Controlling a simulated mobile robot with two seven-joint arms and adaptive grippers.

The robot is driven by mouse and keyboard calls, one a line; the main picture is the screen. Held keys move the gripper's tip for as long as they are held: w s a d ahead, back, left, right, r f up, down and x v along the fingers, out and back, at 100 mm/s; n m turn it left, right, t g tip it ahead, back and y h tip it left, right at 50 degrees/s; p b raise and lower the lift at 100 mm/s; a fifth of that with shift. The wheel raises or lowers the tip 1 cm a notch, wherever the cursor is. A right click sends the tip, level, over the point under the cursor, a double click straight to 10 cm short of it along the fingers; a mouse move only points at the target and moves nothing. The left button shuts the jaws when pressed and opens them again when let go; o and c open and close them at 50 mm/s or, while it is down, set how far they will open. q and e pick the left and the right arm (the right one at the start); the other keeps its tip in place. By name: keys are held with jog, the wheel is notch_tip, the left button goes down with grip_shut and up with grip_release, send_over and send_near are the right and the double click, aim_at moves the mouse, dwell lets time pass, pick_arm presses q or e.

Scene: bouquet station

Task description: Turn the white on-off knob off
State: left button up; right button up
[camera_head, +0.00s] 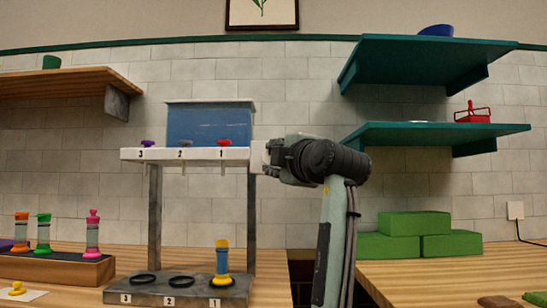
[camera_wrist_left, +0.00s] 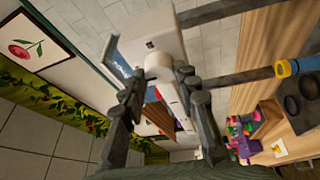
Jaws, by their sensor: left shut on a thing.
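The white on-off knob (camera_wrist_left: 158,66) shows in the left wrist view, on the end of the white rail (camera_wrist_left: 150,30). My left gripper (camera_wrist_left: 157,80) has one finger on each side of it and is shut on it. In the head view my left gripper (camera_head: 271,157) is at the right end of the numbered white rail (camera_head: 205,155) and mostly hides the knob. The angle that the knob is turned to cannot be told. My right gripper is not in view.
A blue tank (camera_head: 210,125) sits above the rail, which carries purple (camera_head: 147,143) and red (camera_head: 224,142) levers. Below, a blue-and-yellow tube (camera_head: 222,262) stands at place 1 of the grey base (camera_head: 190,297). Green blocks (camera_head: 400,246) lie right, under teal shelves (camera_head: 430,133).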

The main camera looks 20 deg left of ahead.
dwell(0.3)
pick_arm(q)
jog(key=o, duration=1.1)
jog(key=shift+o, duration=0.2)
jog(key=v, duration=1.2)
jog(key=shift+s+f, duration=0.1)
